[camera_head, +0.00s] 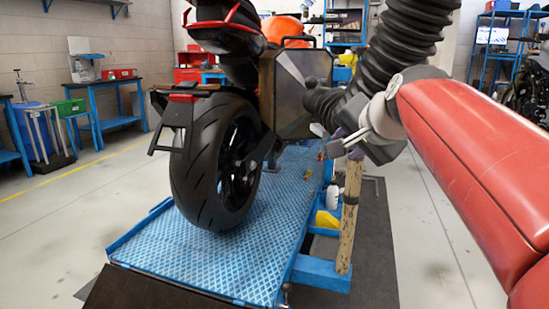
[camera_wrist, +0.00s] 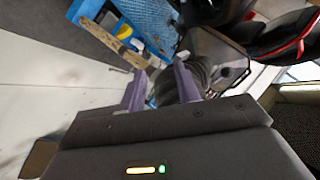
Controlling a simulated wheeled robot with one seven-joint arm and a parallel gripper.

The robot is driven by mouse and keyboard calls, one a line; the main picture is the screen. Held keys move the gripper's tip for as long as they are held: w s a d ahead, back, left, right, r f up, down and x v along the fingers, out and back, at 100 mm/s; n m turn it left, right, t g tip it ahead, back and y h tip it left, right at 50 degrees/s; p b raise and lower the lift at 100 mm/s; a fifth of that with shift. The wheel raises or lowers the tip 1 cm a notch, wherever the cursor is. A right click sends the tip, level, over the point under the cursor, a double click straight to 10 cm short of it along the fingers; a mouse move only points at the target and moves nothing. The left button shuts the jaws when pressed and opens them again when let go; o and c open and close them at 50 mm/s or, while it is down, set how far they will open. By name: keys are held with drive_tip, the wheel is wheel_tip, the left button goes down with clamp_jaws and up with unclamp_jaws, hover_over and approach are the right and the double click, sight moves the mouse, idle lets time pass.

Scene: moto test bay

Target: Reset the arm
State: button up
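My red arm reaches in from the right in the head view. My gripper (camera_head: 340,145) is beside the motorcycle's side case, near the top of a wooden handle (camera_head: 349,215). In the wrist view, the two purple fingers of my gripper (camera_wrist: 160,84) stand apart, with no held thing seen between them. A dark ribbed hose (camera_wrist: 200,75) shows behind the fingers. The wooden handle (camera_wrist: 122,38) also shows there, beyond the fingertips. In the head view my gripper partly hides the handle's top, and I cannot tell whether they touch.
A motorcycle with a black rear tyre (camera_head: 210,165) and metal side case (camera_head: 285,95) stands on a blue lift (camera_head: 235,265). The black ribbed hose (camera_head: 400,45) hangs close to my arm. Yellow (camera_head: 326,221) and white (camera_head: 332,197) items sit beside the lift. Floor at right is clear.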

drive_tip(key=s+d+f+n+g+h, duration=0.1)
drive_tip(key=s+f+n+g, duration=0.4)
drive_tip(key=s+f, duration=1.8)
wheel_tip(320, 180, down, 4)
drive_tip(key=n+h, duration=0.1)
drive_tip(key=n, duration=0.2)
drive_tip(key=shift+s+d+g, duration=0.2)
drive_tip(key=shift+g, duration=0.2)
drive_tip(key=shift+d, duration=0.1)
